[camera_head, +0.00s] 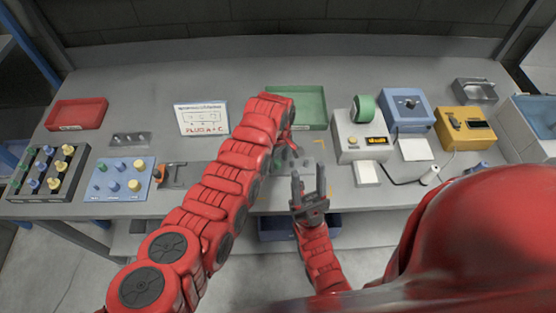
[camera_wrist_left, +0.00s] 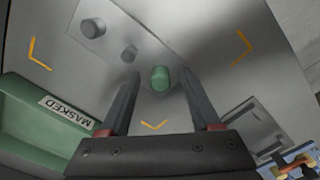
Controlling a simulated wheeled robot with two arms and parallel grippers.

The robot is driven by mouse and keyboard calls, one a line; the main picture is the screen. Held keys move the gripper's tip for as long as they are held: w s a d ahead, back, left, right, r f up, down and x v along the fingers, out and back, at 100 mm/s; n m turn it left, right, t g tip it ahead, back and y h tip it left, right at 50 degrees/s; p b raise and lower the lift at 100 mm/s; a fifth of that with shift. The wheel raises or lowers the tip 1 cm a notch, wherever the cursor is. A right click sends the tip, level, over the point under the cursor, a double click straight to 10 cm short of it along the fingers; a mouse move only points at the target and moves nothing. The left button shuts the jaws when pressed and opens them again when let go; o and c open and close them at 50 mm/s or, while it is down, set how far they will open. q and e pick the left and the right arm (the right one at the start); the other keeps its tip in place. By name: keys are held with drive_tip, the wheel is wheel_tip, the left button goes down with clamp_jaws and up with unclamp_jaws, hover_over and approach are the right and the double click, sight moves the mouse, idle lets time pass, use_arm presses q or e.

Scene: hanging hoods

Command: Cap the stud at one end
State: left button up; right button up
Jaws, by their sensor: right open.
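A grey metal plate with a row of round studs lies on the bench, partly hidden by my left arm in the head view (camera_head: 308,163). In the left wrist view the plate (camera_wrist_left: 180,25) shows two bare grey studs (camera_wrist_left: 93,27) (camera_wrist_left: 128,53) and a green cap (camera_wrist_left: 160,78) at the near end of the row. My left gripper (camera_wrist_left: 157,78) is open, its fingers on either side of the green cap with gaps visible. It seems to sit on the plate, though the stud under it is hidden. My right gripper (camera_head: 308,178) is open and empty near the bench's front edge.
A green tray (camera_head: 300,92) marked MASKED lies behind the plate. A blue board (camera_head: 122,178) and a dark rack (camera_head: 45,172) hold coloured caps at left. A sign (camera_head: 202,118) reads "PLUG A+C". Several devices, including a white one (camera_head: 350,150), stand at right.

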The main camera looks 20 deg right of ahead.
use_arm(q)
drive_tip(key=shift+r, duration=0.1)
drive_tip(key=shift+w+r, duration=0.1)
drive_tip(key=shift+r, duration=0.15)
wheel_tip(320, 180, up, 7)
drive_tip(key=b, duration=0.2)
drive_tip(key=shift+b, duration=0.35)
wheel_tip(320, 180, up, 10)
drive_tip(key=p, duration=0.1)
drive_tip(key=shift+f, duration=0.15)
